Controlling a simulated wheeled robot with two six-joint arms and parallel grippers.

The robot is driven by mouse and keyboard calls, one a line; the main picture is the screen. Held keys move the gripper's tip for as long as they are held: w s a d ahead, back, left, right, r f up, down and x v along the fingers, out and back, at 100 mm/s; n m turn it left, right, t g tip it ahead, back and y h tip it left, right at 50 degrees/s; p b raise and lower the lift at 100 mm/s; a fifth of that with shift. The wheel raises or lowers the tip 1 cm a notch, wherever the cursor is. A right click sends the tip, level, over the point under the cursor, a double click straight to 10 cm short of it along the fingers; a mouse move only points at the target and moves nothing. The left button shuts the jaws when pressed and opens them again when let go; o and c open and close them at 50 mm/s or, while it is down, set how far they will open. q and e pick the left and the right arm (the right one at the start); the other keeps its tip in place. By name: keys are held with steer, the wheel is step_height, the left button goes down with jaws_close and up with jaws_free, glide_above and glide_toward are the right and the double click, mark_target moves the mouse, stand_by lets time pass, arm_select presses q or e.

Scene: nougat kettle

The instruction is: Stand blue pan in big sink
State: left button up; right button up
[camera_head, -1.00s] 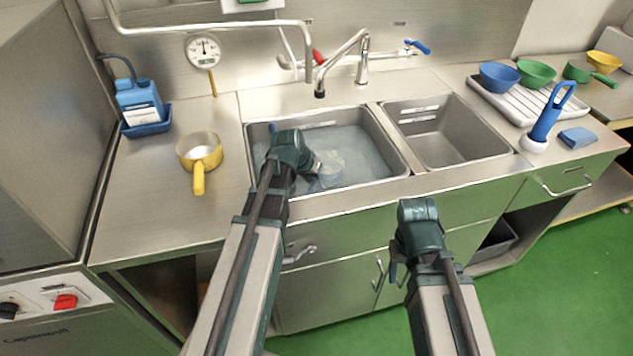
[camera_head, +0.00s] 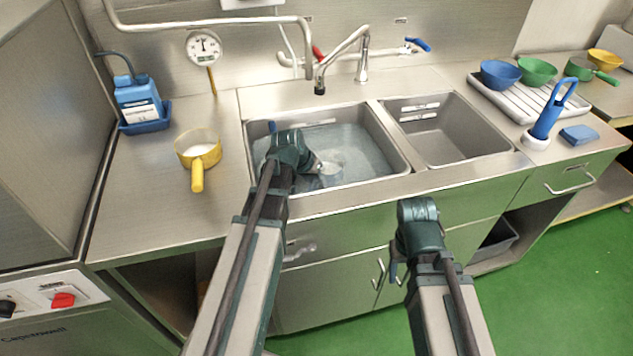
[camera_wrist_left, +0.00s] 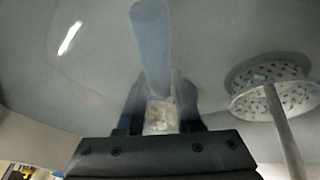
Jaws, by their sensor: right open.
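The big sink (camera_head: 402,165) is the left basin and has water in it. My left arm reaches over its front edge, and my left gripper (camera_head: 318,165) is low in the basin. A blue handle-like piece (camera_head: 272,128) shows at the sink's left side, perhaps part of the blue pan; no whole pan shows. In the left wrist view a blue strip (camera_wrist_left: 150,45) runs up from between the fingers of the left gripper (camera_wrist_left: 162,105), with a pale blurred patch there. Whether they grip it is unclear. My right gripper (camera_head: 395,268) is open and empty in front of the cabinet.
A perforated strainer (camera_wrist_left: 270,92) with a rod is right of the fingers. The small sink (camera_head: 440,140) is empty. A yellow pan (camera_head: 198,150) stands on the left counter. A faucet (camera_head: 345,55) hangs over the big sink. Bowls and a rack (camera_head: 515,100) are at right.

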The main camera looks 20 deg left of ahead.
arm_select(q)
steer(key=o, duration=0.4)
steer(key=shift+r, duration=0.1)
steer(key=p+v, duration=1.2)
steer(key=v, duration=0.1)
steer(key=shift+s+a+r+p, duration=0.1)
steer(key=shift+s+r+p, duration=0.15)
steer(key=shift+r+p, duration=0.05)
